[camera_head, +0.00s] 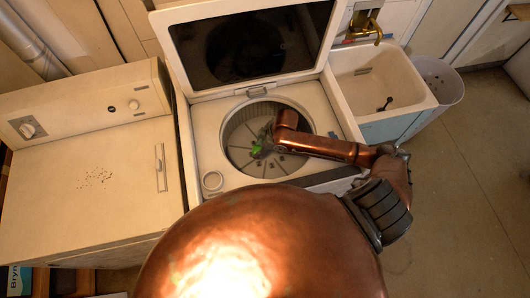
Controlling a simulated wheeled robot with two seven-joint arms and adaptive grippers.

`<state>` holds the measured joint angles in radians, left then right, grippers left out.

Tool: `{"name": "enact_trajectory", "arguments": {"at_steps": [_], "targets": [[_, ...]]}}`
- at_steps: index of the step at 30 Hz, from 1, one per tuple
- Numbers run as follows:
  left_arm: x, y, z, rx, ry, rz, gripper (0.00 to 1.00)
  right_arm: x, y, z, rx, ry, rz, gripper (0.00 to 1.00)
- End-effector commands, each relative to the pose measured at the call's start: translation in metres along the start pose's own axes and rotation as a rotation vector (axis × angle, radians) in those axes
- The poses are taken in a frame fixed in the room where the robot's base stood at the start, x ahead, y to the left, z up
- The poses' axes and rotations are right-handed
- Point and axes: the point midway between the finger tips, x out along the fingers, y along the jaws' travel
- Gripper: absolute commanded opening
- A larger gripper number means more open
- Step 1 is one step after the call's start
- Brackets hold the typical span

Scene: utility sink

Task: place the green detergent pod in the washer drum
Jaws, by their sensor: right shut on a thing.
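The green detergent pod (256,150) shows as a small bright green spot over the washer drum (231,142). My right gripper (263,141) is shut on the pod; the arm reaches in from the right, and its copper link covers the right part of the drum opening. The fingers are small and dark against the drum, and part of the pod is hidden by them. How high the pod is above the drum floor I cannot tell. The washer's glass lid (250,45) stands open behind the opening. My left gripper is not in view.
A dryer (85,185) with a knob panel stands to the left. A utility sink (375,85) with a brass tap (366,25) is at the right, beside a pale bin (440,85). The washer's raised lid and drum rim bound the space around my right gripper.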

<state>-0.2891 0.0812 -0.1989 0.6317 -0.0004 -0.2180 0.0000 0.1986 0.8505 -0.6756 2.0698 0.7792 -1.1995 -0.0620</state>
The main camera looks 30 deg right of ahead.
Motion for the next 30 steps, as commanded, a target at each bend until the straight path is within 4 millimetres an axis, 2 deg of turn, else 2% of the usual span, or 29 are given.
{"name": "enact_trajectory", "arguments": {"at_steps": [6, 13, 19, 30], "targets": [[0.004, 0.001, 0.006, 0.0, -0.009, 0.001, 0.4, 0.039, -0.002, 0.016, -0.001, -0.001, -0.004, 0.18], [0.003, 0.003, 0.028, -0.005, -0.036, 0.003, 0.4, 0.056, -0.001, 0.022, -0.003, -0.001, -0.002, 0.18], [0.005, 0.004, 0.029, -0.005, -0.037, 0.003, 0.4, 0.08, -0.002, 0.033, -0.001, -0.002, -0.003, 0.18], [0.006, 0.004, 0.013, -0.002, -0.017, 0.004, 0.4, 0.086, -0.001, 0.035, -0.003, -0.001, -0.001, 0.18]]}}
